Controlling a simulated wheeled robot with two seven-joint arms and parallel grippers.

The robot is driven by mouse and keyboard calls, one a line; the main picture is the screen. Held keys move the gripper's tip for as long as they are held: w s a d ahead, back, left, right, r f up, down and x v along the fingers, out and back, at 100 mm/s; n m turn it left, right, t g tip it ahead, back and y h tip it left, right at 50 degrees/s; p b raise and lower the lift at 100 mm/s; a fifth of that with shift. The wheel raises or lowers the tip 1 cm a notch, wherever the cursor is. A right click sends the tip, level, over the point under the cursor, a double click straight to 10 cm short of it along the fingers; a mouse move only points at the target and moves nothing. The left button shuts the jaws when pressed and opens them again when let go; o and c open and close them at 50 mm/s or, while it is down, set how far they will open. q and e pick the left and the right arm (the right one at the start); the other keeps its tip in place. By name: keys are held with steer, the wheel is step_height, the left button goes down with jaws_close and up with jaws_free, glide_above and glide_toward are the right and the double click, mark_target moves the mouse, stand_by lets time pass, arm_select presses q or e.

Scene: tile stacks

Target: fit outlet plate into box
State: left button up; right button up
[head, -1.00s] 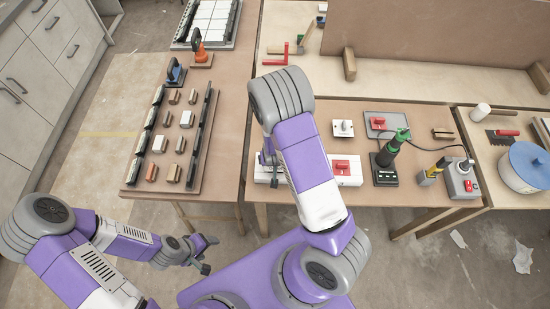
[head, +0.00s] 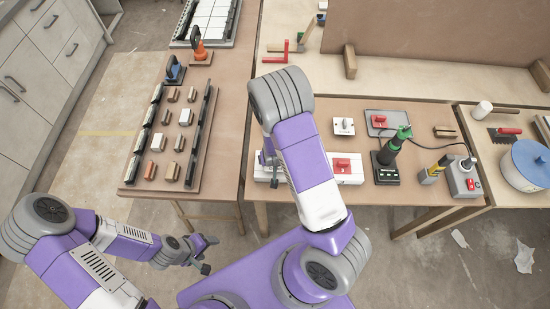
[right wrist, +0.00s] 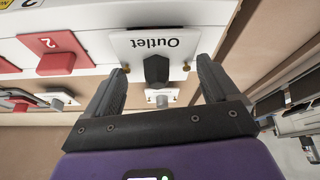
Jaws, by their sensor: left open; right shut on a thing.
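The outlet plate (right wrist: 140,52) is white, with the word Outlet upside down and a black knob, in the right wrist view. It is at the white box (head: 353,179), beside a red part marked 2 (right wrist: 62,52); I cannot tell whether it is seated. In the head view my right arm hides the plate and the box's middle. My left gripper (head: 208,254) is open and empty, in front of the tables.
A green-handled tool in a black stand (head: 387,168), a grey switch box (head: 462,180) and a small white plate (head: 343,126) stand around the box. A rack of small tiles (head: 199,165) is on the left table.

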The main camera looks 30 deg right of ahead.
steer(key=shift+f+b, duration=0.65)
steer(key=shift+f, duration=0.15)
steer(key=o, duration=1.3)
steer(key=shift+r, duration=0.1)
steer(key=shift+p+v, duration=2.4)
steer(key=shift+v, duration=0.6)
steer(key=p+v, duration=0.2)
steer(key=v, duration=0.5)
steer(key=shift+s+r, duration=0.15)
steer(key=shift+r, duration=0.1)
